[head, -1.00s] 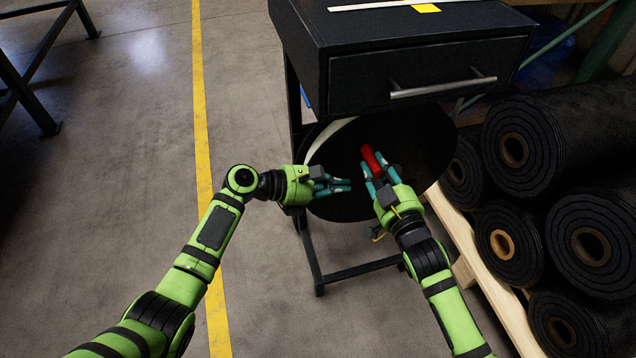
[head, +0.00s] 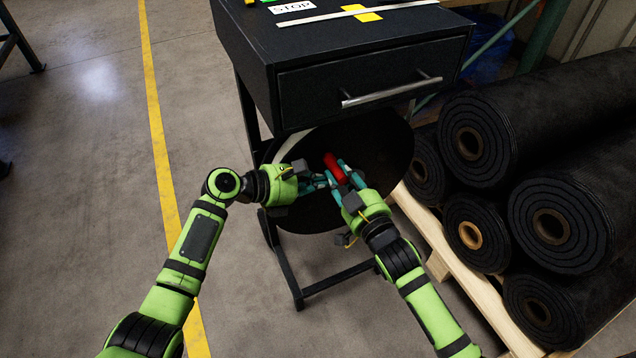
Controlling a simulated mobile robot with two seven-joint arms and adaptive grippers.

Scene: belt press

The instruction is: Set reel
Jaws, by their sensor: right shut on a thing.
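A large dark reel (head: 385,160) with a pale rim at its left edge sits under the black drawer unit in the head view. A red cylinder-shaped piece (head: 334,167) lies in front of the reel's face. My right gripper (head: 343,172) is shut on this red piece. My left gripper (head: 328,180) is just left of it, its teal fingers pointing right and close to the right gripper's fingers. The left fingers look apart and hold nothing visible. Whether the red piece joins the reel is hidden by the fingers.
The black drawer unit (head: 375,80) has a silver handle and overhangs the reel. Several rolls of black belting (head: 560,225) lie on a wooden pallet (head: 440,240) at the right. Open floor with a yellow line (head: 160,150) lies at the left.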

